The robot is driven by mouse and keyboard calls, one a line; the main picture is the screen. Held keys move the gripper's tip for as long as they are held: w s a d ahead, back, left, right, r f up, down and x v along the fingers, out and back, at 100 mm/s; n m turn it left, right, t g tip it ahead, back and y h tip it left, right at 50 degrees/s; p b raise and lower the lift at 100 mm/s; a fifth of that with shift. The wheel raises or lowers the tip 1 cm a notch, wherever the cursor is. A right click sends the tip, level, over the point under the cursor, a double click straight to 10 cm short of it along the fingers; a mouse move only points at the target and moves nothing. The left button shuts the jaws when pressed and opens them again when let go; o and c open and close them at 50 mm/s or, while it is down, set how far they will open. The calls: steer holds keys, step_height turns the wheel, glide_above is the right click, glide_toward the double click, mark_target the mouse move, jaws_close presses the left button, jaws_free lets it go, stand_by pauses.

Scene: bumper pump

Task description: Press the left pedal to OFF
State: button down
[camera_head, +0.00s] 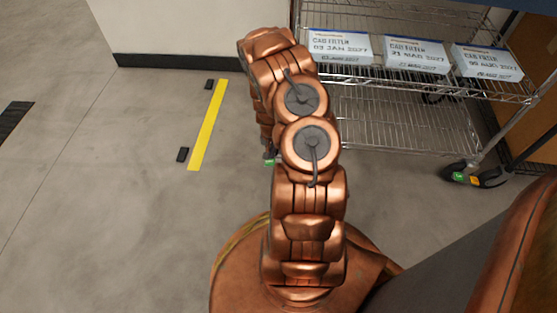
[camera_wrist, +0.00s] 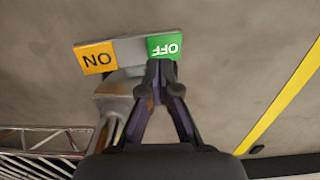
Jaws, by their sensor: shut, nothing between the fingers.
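The left pedal shows large in the wrist view, with an orange ON end (camera_wrist: 97,58) on the left and a green OFF end (camera_wrist: 164,46) on the right, lettering upside down. A grey middle part (camera_wrist: 129,52) joins them. My gripper (camera_wrist: 161,72) is shut and empty, with its fingertips overlapping the lower edge of the green OFF end. I cannot tell whether they touch it. In the head view only a small green piece of this pedal (camera_head: 270,162) shows beside my arm; my arm hides the rest, and the fingertips are not clear there.
A wire rack (camera_head: 405,115) stands behind and right of my arm, holding three labelled filter boxes (camera_head: 416,55). Its right caster has another green and orange pedal (camera_head: 459,177). A yellow floor strip (camera_head: 207,125) lies left; the floor there is mostly clear.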

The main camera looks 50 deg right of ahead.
mark_target(272, 160)
steer(key=shift+r+p, duration=0.85)
steer(key=shift+r, duration=1.6)
